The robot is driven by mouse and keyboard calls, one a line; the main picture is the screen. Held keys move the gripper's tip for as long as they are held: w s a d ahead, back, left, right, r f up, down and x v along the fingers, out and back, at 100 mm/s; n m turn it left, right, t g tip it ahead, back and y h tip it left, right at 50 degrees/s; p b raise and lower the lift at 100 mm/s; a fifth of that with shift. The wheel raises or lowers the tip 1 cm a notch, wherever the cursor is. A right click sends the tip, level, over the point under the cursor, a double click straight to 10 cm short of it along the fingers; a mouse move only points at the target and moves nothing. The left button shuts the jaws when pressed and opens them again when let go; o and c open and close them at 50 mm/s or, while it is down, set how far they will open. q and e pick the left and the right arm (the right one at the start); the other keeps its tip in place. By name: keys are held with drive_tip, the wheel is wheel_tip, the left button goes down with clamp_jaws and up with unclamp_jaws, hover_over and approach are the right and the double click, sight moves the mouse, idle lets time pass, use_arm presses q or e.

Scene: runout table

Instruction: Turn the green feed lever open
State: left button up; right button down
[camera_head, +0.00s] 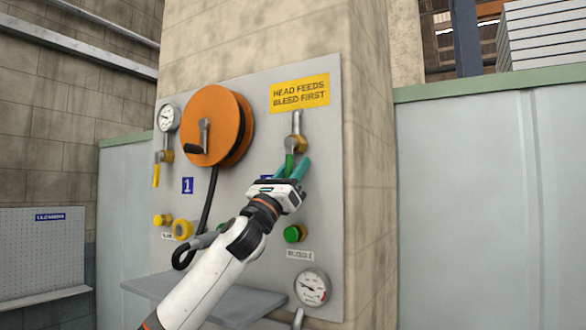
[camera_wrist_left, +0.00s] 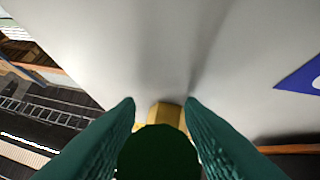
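The green feed lever (camera_head: 289,163) hangs down from a brass valve (camera_head: 296,144) on the grey wall panel, below the yellow sign. My left gripper (camera_head: 292,168) is at the lever, with its teal fingers apart on either side of it. In the left wrist view, the rounded dark green lever end (camera_wrist_left: 158,153) lies between the two fingers (camera_wrist_left: 160,103), with the brass valve body (camera_wrist_left: 166,114) behind. The fingers look open around the lever; firm contact is not clear. My right gripper is not in view.
An orange hose reel (camera_head: 209,125) stands out from the panel at left, with a black hose hanging below. A yellow lever (camera_head: 156,175), gauges (camera_head: 312,287) and a green knob (camera_head: 294,233) are nearby. A grey shelf (camera_head: 240,308) juts out below.

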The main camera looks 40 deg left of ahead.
use_arm(q)
drive_tip(key=shift+s+a+r, duration=0.1)
drive_tip(key=shift+s, duration=0.1)
drive_tip(key=b+v, duration=0.8)
drive_tip(key=v, duration=0.4)
drive_tip(key=shift+b, duration=0.3)
